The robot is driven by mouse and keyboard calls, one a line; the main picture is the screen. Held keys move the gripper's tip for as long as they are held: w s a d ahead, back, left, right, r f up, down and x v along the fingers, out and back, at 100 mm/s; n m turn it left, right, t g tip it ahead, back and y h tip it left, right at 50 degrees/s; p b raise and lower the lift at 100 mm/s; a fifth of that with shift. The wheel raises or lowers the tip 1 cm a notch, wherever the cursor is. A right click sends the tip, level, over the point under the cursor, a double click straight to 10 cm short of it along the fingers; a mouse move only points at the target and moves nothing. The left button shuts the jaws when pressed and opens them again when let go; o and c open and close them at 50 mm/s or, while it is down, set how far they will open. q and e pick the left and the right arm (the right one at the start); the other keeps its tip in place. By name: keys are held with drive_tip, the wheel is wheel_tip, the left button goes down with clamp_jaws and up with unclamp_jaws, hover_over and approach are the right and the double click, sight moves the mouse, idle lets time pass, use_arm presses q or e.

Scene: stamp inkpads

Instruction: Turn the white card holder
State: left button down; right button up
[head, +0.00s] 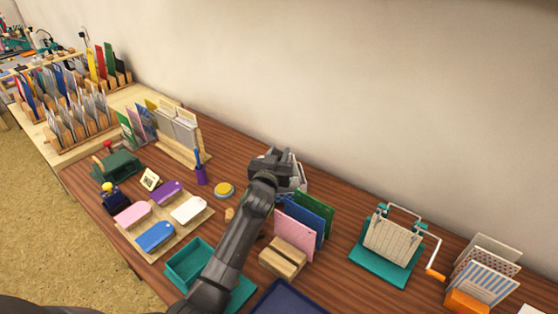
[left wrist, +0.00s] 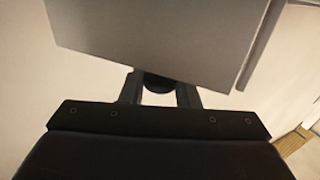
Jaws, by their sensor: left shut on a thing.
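My left gripper (head: 277,163) reaches from the bottom over the brown table to near the wall. It largely hides a pale object, apparently the white card holder (head: 303,182), with only a little of it showing at the gripper's right. In the left wrist view a flat grey-white panel (left wrist: 155,35) fills the top, tilted, with its lower edge at the fingers (left wrist: 160,92). The left gripper is shut on it. A second pale panel edge shows at the right. The rest of the holder is out of that view. My right gripper is not in view.
Pink, green and blue cards (head: 308,218) stand in a wooden block (head: 282,260) just right of my arm. A yellow round pad (head: 224,190) and purple cup (head: 201,175) lie left. A teal crank device (head: 390,250) stands right, with clear table between.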

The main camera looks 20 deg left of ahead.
use_arm(q)
drive_tip(key=shift+r, duration=0.15)
drive_tip(key=c, duration=1.2)
unclamp_jaws()
drive_tip(key=shift+o, duration=0.2)
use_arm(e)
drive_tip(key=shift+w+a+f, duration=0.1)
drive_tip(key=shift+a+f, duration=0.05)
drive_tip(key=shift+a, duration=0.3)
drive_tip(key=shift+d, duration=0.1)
use_arm(q)
drive_tip(key=shift+s, duration=0.25)
drive_tip(key=s+p, duration=0.1)
drive_tip(key=s, duration=0.6)
drive_tip(key=shift+d, duration=0.2)
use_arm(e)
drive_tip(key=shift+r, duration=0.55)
